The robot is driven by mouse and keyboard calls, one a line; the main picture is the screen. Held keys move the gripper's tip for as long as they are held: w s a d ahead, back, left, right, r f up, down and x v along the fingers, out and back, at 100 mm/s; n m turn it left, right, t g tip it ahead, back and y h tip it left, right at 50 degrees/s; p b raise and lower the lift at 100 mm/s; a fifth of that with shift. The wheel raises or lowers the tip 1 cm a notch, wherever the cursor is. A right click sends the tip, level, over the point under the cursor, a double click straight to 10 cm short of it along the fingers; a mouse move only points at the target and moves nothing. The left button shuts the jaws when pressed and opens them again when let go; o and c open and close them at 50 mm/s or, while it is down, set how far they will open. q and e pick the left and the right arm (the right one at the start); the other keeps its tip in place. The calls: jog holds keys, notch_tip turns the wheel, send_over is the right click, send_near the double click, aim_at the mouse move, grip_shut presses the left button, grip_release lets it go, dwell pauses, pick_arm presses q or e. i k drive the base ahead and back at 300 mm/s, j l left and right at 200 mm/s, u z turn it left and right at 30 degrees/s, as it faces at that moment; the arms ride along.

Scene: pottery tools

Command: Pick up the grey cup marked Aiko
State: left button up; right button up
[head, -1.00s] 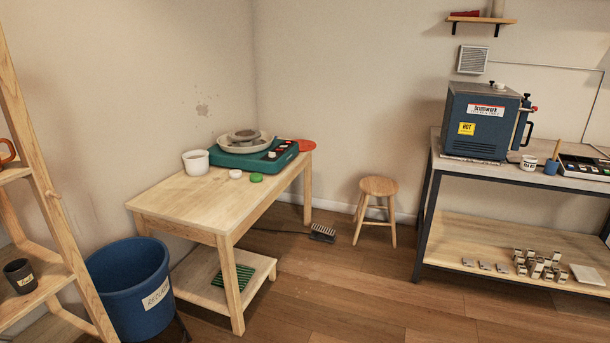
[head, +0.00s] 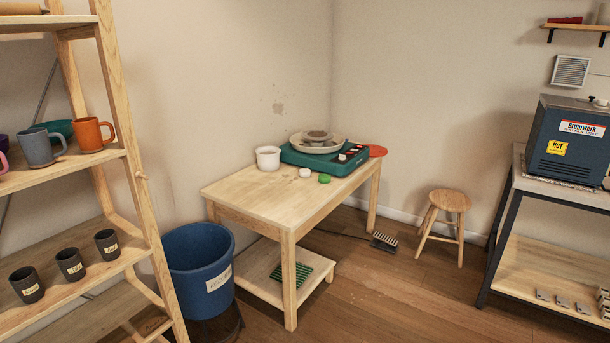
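A grey mug (head: 41,147) with a handle stands on the upper visible shelf at the left, beside an orange mug (head: 92,135). I see no readable marking on the grey mug. On the shelf below stand three dark grey cups: a left one (head: 27,285), a middle one (head: 70,264) and a right one (head: 106,244). Each has a small pale label with writing too small to read, so I cannot tell which is marked Aiko. Neither of my grippers is in view.
The wooden shelf unit (head: 134,176) fills the left side. A blue bucket (head: 197,262) stands right beside it. A wooden table (head: 247,202) with a pottery wheel (head: 318,145) stands behind. A stool (head: 449,202) and a metal-framed bench (head: 505,215) are right. Open floor lies in front.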

aim_at(70, 262)
jog(key=j+u, duration=0.1)
jog(key=u, duration=1.35)
jog(key=i+u, duration=0.25)
jog(key=i, duration=0.15)
jog(key=i+l+u, duration=0.25)
jog(key=i, duration=0.2)
